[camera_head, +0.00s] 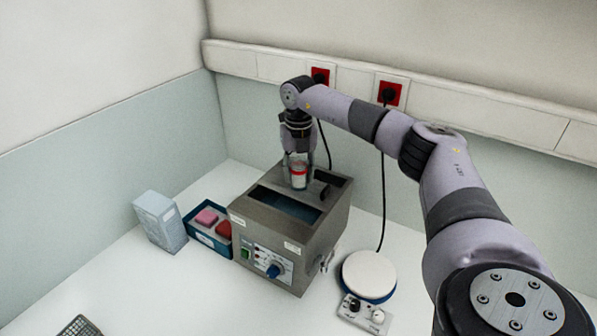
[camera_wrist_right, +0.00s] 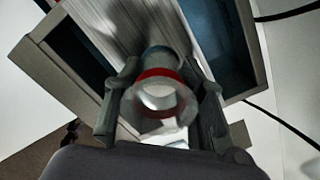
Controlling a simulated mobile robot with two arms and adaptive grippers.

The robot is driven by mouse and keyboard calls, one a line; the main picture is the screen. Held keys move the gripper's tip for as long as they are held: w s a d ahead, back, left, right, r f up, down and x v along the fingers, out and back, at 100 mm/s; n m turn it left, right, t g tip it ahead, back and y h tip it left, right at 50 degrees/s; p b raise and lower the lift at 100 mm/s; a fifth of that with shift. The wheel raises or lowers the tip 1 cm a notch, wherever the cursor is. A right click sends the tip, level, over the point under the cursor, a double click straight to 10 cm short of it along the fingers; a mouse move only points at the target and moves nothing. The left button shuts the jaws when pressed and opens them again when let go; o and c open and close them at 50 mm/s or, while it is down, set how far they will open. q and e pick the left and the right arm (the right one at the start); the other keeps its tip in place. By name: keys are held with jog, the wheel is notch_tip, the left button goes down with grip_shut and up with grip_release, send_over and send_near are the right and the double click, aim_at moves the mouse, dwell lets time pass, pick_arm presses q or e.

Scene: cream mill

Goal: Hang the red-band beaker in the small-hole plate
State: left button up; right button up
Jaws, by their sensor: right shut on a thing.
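My right gripper (camera_head: 299,174) is shut on the red-band beaker (camera_head: 299,182), a clear glass with a red band near its rim, held upright over the metal water bath (camera_head: 262,232). In the right wrist view the beaker (camera_wrist_right: 158,104) sits between the two fingers (camera_wrist_right: 161,93). Beyond it a pale grey plate (camera_wrist_right: 122,25) crosses the bath, with dark blue openings on both sides. The beaker and fingers hide the part of the plate below, so I cannot see a hole there or tell whether the beaker touches it. My left gripper is not in view.
A blue tray (camera_head: 203,238) with pink and red blocks and a grey-blue box (camera_head: 160,222) stand left of the bath. A round white-topped stirrer (camera_head: 369,274) stands to its right. Black cables hang from wall sockets behind. The front bench is mostly clear.

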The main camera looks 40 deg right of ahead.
jog(key=shift+f, duration=0.1)
dwell(0.5)
jog(key=shift+f, duration=0.1)
jog(key=shift+f, duration=0.4)
jog(key=shift+f+b, duration=0.1)
jog(key=shift+b, duration=0.2)
jog(key=shift+f, duration=0.1)
dwell(0.7)
